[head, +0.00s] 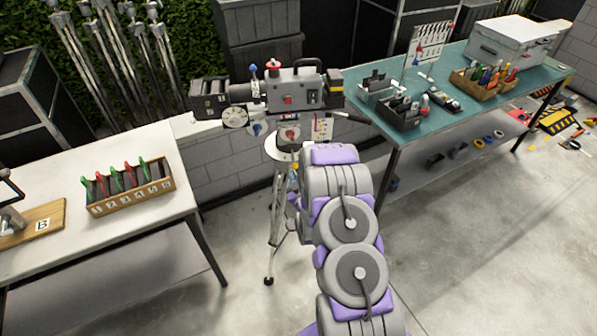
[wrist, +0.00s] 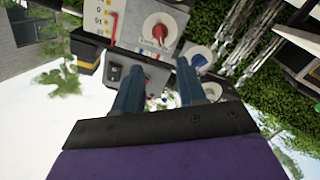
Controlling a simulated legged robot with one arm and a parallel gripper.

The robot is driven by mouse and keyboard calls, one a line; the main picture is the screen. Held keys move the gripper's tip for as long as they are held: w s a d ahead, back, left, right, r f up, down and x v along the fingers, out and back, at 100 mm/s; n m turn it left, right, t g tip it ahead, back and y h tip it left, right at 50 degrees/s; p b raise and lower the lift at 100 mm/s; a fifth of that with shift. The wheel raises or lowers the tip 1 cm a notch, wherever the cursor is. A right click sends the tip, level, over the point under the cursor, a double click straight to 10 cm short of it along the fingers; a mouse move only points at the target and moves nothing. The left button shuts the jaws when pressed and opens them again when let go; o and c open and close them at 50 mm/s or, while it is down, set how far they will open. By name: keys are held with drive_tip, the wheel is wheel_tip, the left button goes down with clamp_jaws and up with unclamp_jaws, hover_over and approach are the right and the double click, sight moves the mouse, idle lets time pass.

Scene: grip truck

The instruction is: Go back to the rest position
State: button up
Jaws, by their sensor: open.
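My gripper (wrist: 158,85) shows in the wrist view with its two blue-grey fingers apart and nothing clearly held between them. A grey camera device (wrist: 140,45) with a round red-centred knob (wrist: 158,30) fills the view just past the fingertips. I cannot tell whether the fingers touch it. In the head view the same camera device (head: 290,88) stands on a tripod (head: 273,230), and my purple and grey arm reaches up towards it. The gripper itself is hidden there behind the arm.
A white table (head: 100,235) on the left holds a wooden box (head: 130,200) of coloured clamps. A teal-topped bench (head: 450,105) on the right holds tool caddies and a white case (head: 512,42). Tools lie on the floor at far right. Open concrete floor (head: 480,240) lies at front right.

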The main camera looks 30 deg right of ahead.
idle(0.4)
drive_tip(key=s+a+r+m+g+y+b, duration=0.15)
drive_tip(key=s+a+r+g+y, duration=0.25)
drive_tip(key=s+a+r+g, duration=0.45)
drive_tip(key=s+a+r+g+b, duration=0.1)
drive_tip(key=s+a+r+g, duration=0.2)
drive_tip(key=s, duration=0.9)
drive_tip(key=s+a+r+m+g+b, duration=0.1)
drive_tip(key=s+a+r+g, duration=0.2)
drive_tip(key=s, duration=1)
drive_tip(key=s+a+r+g+y, duration=0.1)
drive_tip(key=s+a+r+g, duration=0.2)
drive_tip(key=s, duration=0.9)
wheel_tip(320, 180, up, 3)
drive_tip(key=shift+s+a+r+g+b, duration=0.15)
drive_tip(key=shift+s+a+g+b, duration=0.2)
drive_tip(key=shift+g, duration=0.4)
